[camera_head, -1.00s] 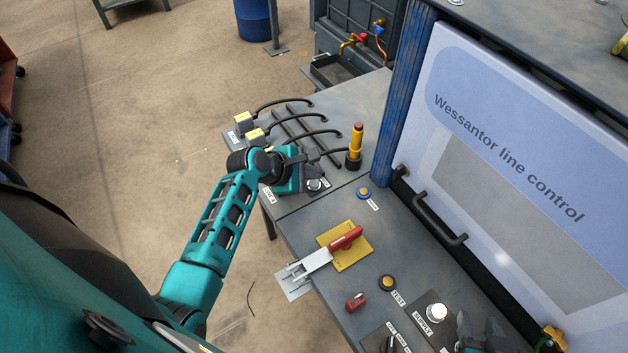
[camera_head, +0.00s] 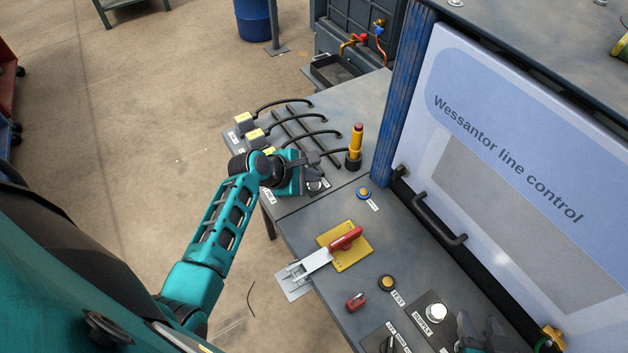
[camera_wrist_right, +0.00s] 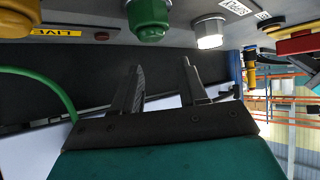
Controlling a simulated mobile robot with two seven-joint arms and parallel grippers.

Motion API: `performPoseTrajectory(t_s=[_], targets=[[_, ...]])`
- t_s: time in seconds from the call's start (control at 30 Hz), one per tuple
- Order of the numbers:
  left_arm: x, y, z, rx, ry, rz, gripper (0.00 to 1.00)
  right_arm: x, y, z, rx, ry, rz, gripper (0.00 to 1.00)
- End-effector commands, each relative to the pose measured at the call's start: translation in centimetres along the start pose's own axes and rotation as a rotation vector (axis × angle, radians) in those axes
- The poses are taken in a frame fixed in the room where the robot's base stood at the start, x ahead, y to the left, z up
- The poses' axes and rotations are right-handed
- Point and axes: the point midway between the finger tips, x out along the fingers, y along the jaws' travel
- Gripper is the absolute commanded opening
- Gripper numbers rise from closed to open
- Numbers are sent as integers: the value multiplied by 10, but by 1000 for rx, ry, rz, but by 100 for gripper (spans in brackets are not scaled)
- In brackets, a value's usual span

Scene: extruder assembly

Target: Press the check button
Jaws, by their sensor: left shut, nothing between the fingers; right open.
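No label that I can read says check. A round dark button (camera_head: 315,186) with a label beside it sits just below my left gripper (camera_head: 314,160), which partly covers it. My left gripper is shut and empty, close over the panel; I cannot tell whether it touches anything. My right gripper (camera_head: 482,334) is at the lower right edge of the head view. In the right wrist view it is open and empty (camera_wrist_right: 161,70), with a green button (camera_wrist_right: 149,18) and a lit white button (camera_wrist_right: 209,32) ahead of it.
A TEST button (camera_head: 387,283), a red switch (camera_head: 356,301) and a white SUPPLY button (camera_head: 436,312) are nearer. A yellow post with a red top (camera_head: 356,142) and cables stand by my left gripper.

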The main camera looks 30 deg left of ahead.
Motion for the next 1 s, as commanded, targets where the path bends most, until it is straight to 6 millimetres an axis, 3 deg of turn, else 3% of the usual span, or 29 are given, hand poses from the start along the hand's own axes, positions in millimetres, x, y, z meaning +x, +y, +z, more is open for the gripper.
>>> performPoseTrajectory(t_s=[1.0], targets=[[6,-4,-4,-1,-1,1,0,1,0,2,0,0,0,43]])
